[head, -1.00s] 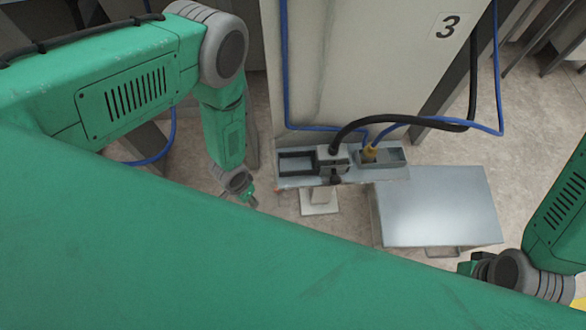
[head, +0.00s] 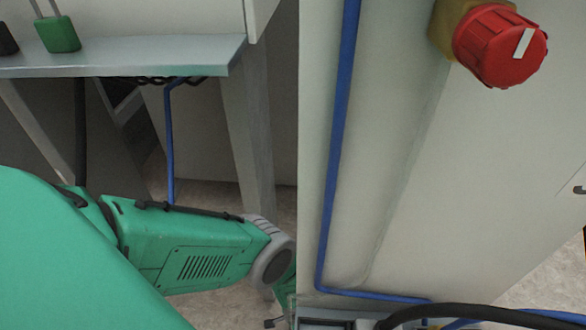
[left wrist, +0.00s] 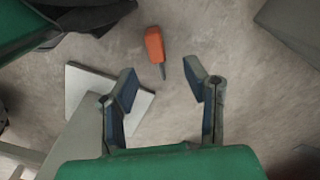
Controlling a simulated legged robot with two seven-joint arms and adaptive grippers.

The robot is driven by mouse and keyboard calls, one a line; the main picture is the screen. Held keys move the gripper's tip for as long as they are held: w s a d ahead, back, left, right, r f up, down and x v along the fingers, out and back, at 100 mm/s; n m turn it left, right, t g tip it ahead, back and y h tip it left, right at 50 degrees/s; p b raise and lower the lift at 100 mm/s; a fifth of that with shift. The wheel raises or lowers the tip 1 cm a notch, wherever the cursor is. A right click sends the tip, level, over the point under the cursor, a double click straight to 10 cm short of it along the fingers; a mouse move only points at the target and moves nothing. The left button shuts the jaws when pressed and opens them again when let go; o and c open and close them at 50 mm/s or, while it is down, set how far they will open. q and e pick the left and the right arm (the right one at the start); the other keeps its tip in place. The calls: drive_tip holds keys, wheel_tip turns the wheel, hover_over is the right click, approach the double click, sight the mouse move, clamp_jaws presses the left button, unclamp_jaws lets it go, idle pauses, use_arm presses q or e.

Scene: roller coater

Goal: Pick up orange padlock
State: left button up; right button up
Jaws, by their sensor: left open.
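The orange padlock (left wrist: 154,45) shows in the left wrist view as an orange block with a thin grey shackle, seen edge-on against the floor. I cannot tell how high above the floor it is. My left gripper (left wrist: 161,84) is open and empty. Its two fingers point toward the padlock, which lies beyond the fingertips, with the shackle end nearest the gap. Nothing touches it. The head view shows no orange padlock; a green padlock (head: 58,34) stands on a grey shelf at the upper left. My right gripper is in neither current view.
In the head view, the grey shelf (head: 150,60) juts out above my left arm. A pale cabinet (head: 400,180) with a red knob (head: 500,45) and blue pipe (head: 335,150) stands at the right. A white plate (left wrist: 82,88) lies on the floor in the left wrist view.

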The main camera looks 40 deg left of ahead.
use_arm(q)
drive_tip(key=shift+a+f, duration=0.2)
drive_tip(key=shift+f, duration=0.55)
drive_tip(key=f+b, duration=0.2)
drive_tip(key=f, duration=0.1)
drive_tip(key=f+b, duration=0.1)
drive_tip(key=shift+s+d+f+b, duration=0.2)
drive_tip(key=shift+s+d+b, duration=0.05)
drive_tip(key=shift+d+b, duration=0.15)
drive_tip(key=shift+f+b, duration=0.3)
drive_tip(key=shift+f, duration=0.15)
drive_tip(key=shift+w, duration=0.1)
drive_tip(key=shift+r, duration=0.1)
clamp_jaws()
